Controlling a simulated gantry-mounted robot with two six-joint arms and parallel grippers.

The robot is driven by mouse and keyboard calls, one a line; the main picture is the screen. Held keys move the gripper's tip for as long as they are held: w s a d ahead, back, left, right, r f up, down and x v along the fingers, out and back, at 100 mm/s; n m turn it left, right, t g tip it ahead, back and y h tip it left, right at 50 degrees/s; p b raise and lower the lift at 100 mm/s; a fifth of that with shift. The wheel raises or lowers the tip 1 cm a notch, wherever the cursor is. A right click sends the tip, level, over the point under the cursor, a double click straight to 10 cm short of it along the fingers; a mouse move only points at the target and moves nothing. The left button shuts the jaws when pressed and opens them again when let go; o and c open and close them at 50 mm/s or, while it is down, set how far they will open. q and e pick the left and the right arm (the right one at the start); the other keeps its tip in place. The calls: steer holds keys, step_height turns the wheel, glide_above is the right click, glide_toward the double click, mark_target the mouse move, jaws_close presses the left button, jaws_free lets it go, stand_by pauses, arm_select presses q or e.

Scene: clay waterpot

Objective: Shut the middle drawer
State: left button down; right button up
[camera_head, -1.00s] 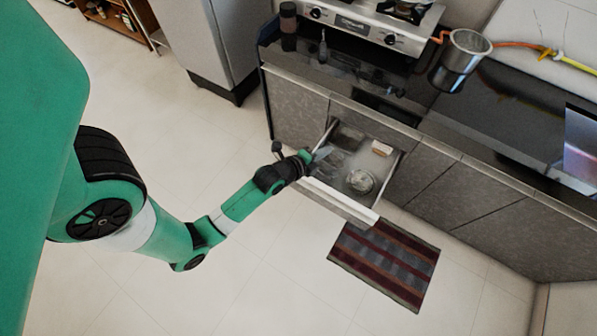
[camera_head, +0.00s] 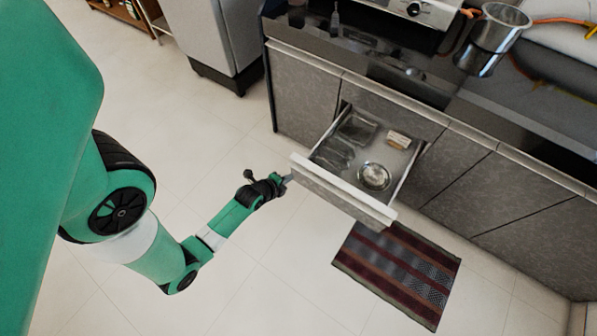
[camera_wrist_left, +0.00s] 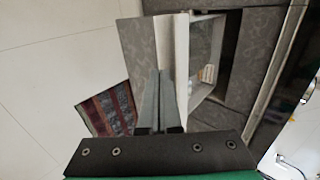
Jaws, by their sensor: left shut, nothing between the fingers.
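The middle drawer (camera_head: 345,192) stands pulled out from the grey counter in the head view. A round metal dish, a clear tray and a small box lie inside it. My left gripper (camera_head: 288,180) is shut and empty, close to the left end of the drawer front. In the left wrist view, the closed fingers (camera_wrist_left: 160,85) point at the drawer front (camera_wrist_left: 150,50), which shows just beyond them. I cannot tell whether they touch it. My right gripper is not in view.
A striped mat (camera_head: 397,272) lies on the floor below the drawer. A steel pot (camera_head: 492,38) stands on the dark countertop near the stove (camera_head: 400,12). A grey cabinet or fridge (camera_head: 213,45) stands to the left.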

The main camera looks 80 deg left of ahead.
mark_target(299, 168)
arm_select(q)
steer(key=w+a+f+b, duration=0.1)
steer(key=w+a+b, duration=0.1)
steer(key=w+a, duration=0.1)
steer(key=w+a+f+b, duration=0.1)
steer(key=a, duration=0.1)
steer(key=shift+w+f, duration=0.3)
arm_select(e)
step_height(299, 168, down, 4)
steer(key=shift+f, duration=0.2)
